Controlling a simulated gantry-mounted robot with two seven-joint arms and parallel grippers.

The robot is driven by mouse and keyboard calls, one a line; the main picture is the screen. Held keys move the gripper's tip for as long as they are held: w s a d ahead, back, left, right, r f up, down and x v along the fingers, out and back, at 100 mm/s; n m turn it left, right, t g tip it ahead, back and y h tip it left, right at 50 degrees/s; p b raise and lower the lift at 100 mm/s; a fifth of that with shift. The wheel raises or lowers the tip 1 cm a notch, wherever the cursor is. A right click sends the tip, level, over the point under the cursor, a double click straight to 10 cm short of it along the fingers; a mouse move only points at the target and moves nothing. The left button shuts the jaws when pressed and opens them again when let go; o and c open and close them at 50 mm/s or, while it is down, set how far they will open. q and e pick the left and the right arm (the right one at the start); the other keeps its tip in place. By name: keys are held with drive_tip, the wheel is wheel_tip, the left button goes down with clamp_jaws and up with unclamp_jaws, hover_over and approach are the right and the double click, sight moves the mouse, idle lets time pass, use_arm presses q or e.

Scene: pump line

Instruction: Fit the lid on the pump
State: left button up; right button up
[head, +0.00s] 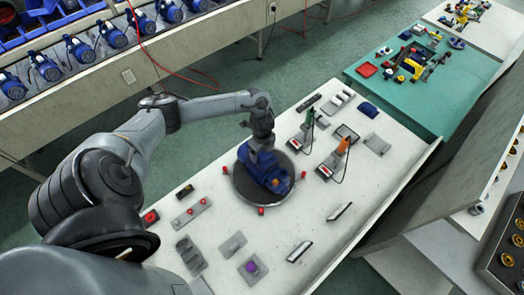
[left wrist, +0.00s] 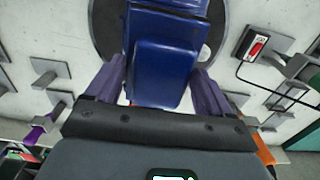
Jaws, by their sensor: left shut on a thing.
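The blue pump (head: 268,178) sits on a round dark turntable (head: 240,188) on the white table. My left gripper (head: 262,146) is right over the pump, pointing down. In the left wrist view, my left gripper (left wrist: 160,95) has its two fingers on either side of a blue box-shaped piece, which looks like the lid (left wrist: 165,72), and is shut on it. More of the blue pump (left wrist: 168,25) shows just beyond this piece. I cannot tell whether the lid touches the pump. My right gripper is not in view.
Green-handled (head: 309,122) and orange-handled (head: 344,146) tools stand in holders right of the turntable. A dark blue part (head: 368,109) lies behind them. Grey holders (head: 190,252) and a purple piece (head: 251,267) are at the front. Several blue pumps (head: 80,50) line a conveyor at the back left.

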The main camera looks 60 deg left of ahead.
use_arm(q)
drive_tip(key=shift+f, duration=0.45)
drive_tip(key=o, duration=0.9)
drive_tip(key=shift+r, duration=0.1)
wheel_tip(320, 180, up, 6)
drive_tip(key=p, duration=0.5)
